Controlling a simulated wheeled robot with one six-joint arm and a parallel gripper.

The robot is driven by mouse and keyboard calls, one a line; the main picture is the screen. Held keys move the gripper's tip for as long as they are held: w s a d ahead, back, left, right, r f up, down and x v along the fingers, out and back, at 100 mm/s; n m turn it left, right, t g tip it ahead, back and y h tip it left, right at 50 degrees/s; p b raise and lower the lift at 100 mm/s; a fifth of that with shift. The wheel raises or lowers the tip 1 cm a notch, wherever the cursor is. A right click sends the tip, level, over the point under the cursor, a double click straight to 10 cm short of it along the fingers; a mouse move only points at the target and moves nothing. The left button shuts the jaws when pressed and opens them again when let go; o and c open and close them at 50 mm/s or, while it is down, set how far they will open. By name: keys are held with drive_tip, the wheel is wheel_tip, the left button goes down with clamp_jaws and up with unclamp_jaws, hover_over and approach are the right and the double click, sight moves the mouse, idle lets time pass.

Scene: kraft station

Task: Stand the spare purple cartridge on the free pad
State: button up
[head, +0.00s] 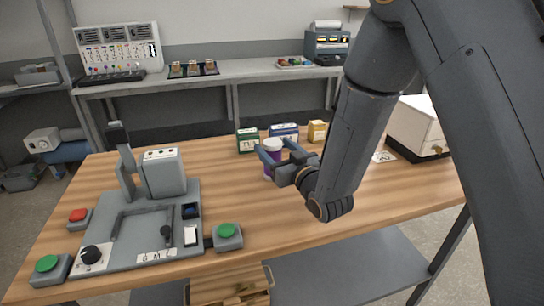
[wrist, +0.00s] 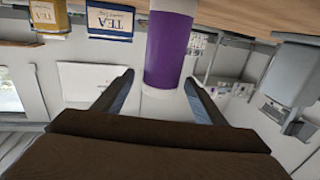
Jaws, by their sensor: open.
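The purple cartridge (head: 269,168) has a pale top and stands upright on the wooden table, in front of the tea boxes. In the wrist view, which looks upside down, the purple cartridge (wrist: 170,50) is ahead of my gripper (wrist: 158,80), in line with the gap between the fingers. My gripper (head: 276,158) is open, with its fingers spread at the cartridge's upper part. I cannot tell whether they touch it. A small white card or pad (head: 384,156) with a dark mark lies to the right; I cannot tell whether it is the free pad.
Green (head: 247,141), blue (head: 284,132) and yellow (head: 317,131) boxes stand behind the cartridge. A grey machine (head: 160,205) with buttons fills the table's left side. A white cabinet (head: 415,122) stands at the right. The table right of the machine is mostly clear.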

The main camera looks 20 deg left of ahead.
drive_tip(key=shift+x, duration=0.8)
drive_tip(key=shift+c, duration=0.5)
drive_tip(key=c, duration=1.1)
drive_tip(key=shift+c, duration=1)
drive_tip(key=shift+r, duration=0.15)
